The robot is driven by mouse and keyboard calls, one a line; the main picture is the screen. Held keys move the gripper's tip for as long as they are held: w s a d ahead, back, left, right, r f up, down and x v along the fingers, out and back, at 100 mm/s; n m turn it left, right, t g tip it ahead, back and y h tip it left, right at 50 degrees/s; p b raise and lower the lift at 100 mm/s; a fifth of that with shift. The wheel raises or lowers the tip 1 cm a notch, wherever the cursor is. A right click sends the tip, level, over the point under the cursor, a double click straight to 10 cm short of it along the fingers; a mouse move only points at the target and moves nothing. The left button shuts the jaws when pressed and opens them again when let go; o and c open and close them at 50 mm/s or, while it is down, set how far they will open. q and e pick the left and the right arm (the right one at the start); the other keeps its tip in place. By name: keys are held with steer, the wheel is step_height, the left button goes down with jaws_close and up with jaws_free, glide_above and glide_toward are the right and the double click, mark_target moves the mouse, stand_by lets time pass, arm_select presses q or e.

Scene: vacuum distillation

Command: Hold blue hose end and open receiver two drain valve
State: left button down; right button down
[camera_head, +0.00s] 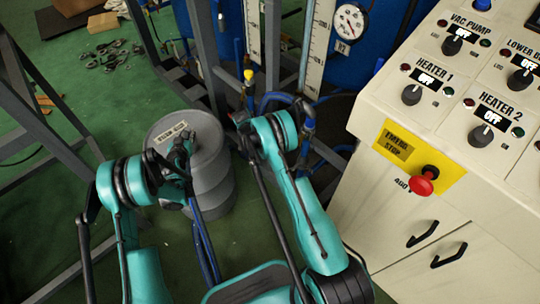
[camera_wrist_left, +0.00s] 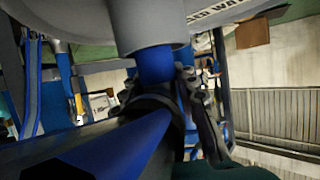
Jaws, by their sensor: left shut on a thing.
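My left gripper (camera_head: 183,148) is over the top of a grey drum (camera_head: 213,180) and is shut on a blue hose (camera_head: 205,250), which hangs down below it. The left wrist view shows the jaws (camera_wrist_left: 165,95) around the blue hose (camera_wrist_left: 155,65), whose end meets a grey round part; whether it sits inside an opening is hidden. My right gripper (camera_head: 242,122) is to the right of the drum, by blue pipework; its fingers are too small and dark to read. A yellow-topped valve (camera_head: 248,76) stands on a blue pipe just above it; I cannot tell whether this is the receiver two drain valve.
A cream control cabinet (camera_head: 400,235) with knobs and a red emergency stop button (camera_head: 421,185) fills the right side. Grey frame posts (camera_head: 206,55) and a gauge (camera_head: 350,22) stand behind. Loose dark parts (camera_head: 108,55) lie on the green floor at upper left.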

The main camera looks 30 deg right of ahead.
steer(key=shift+w+a+r, duration=0.4)
steer(key=shift+w+r, duration=0.05)
arm_select(q)
steer(key=c, duration=1.1)
jaws_free()
steer(key=shift+o, duration=0.2)
